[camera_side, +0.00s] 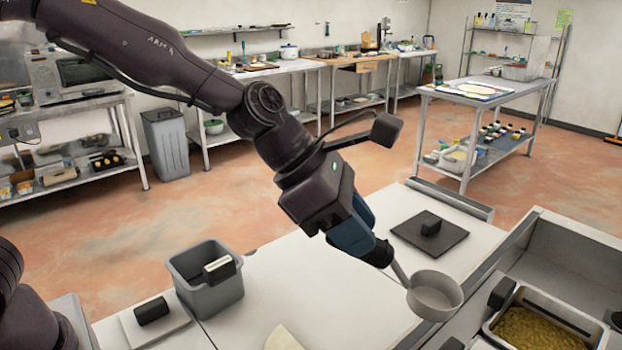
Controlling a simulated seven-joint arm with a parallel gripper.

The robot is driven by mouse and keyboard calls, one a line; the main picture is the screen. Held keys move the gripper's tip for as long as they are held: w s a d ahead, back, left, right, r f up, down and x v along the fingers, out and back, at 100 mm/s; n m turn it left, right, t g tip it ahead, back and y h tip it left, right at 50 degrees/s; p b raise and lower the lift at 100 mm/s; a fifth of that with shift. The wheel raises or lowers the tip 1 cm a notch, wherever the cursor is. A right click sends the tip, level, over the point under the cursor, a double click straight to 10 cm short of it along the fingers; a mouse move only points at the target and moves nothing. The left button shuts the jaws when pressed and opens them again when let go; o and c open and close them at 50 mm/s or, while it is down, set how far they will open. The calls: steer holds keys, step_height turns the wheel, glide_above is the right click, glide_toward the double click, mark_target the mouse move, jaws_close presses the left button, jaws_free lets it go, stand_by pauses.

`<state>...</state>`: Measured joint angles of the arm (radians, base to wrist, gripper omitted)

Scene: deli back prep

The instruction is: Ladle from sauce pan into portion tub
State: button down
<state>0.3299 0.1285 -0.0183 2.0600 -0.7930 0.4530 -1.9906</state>
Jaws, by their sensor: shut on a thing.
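My gripper (376,252) is low at the centre right, shut on the dark handle of a round grey metal ladle (434,296). The ladle's bowl hangs near the right edge of the white counter. Its inside looks grey, with no sauce visible. A rectangular steel pan (567,312) with chunky yellow-brown food sits in the counter well at the lower right, right of the ladle and apart from it. A grey square tub (207,297) with a white-and-black piece on its rim stands on the counter at the left; it may be the portion tub. My fingertips are mostly hidden.
A dark square board (405,230) with a black block lies behind the ladle. A white board (172,327) with a black block lies left of the tub. A pale wedge (283,340) is cut off at the bottom edge. The well's raised steel walls (580,245) stand at right. The middle counter is clear.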

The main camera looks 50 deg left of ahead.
steer(key=s+d+f+m+g, duration=0.1)
steer(key=s+d+m+g, duration=0.3)
steer(key=s+d+m, duration=0.3)
steer(key=s+d, duration=0.3)
steer(key=d, duration=0.2)
steer(key=shift+s+d+g, duration=0.2)
steer(key=shift+d+g, duration=0.1)
steer(key=shift+d, duration=0.1)
steer(key=shift+f, duration=0.1)
step_height(320, 180, down, 14)
steer(key=d+y, duration=0.1)
steer(key=y, duration=0.1)
steer(key=shift+d, duration=0.4)
steer(key=shift+w+f, duration=0.1)
steer(key=shift+f, duration=0.1)
